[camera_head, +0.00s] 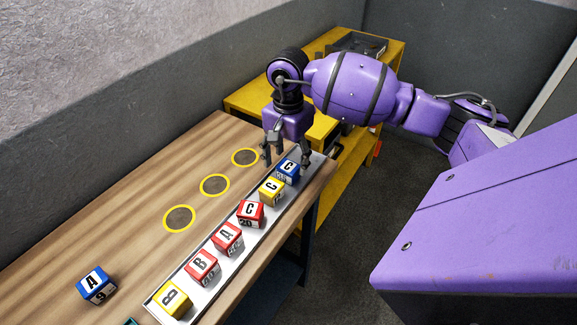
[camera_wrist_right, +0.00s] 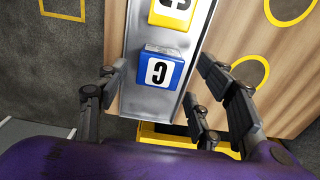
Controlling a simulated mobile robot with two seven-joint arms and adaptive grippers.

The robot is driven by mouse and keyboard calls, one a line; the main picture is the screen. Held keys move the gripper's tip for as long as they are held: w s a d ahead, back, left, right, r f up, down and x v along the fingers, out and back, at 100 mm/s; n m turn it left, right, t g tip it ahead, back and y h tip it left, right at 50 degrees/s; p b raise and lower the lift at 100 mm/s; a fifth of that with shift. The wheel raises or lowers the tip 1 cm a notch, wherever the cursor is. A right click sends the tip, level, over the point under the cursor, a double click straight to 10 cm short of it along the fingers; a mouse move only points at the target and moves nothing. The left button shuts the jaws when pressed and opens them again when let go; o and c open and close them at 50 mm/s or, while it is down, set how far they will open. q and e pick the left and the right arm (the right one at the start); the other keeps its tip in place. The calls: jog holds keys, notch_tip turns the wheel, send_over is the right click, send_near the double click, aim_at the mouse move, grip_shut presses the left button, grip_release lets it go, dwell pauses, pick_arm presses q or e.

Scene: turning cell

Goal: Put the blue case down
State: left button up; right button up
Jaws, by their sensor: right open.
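A blue case (camera_head: 288,172) marked C sits at the far end of the silver strip (camera_head: 217,265). My right gripper (camera_head: 286,158) is just above that end, pointing down, with its fingers spread. In the right wrist view the blue case (camera_wrist_right: 160,69) rests on the strip between the open fingers (camera_wrist_right: 160,85), with gaps on both sides. Another blue case (camera_head: 96,284), marked A, lies on the wooden table at the near left, away from the gripper. My left gripper is not in view.
Several yellow and red cases stand in a row on the strip; the nearest to the blue one is a yellow case (camera_head: 271,191). Yellow rings (camera_head: 214,185) mark the table beside it. A yellow bench (camera_head: 325,130) stands behind. The table's left part is mostly clear.

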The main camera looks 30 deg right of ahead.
aim_at(288, 166)
notch_tip(288, 166, up, 9)
jog(key=shift+b, duration=0.35)
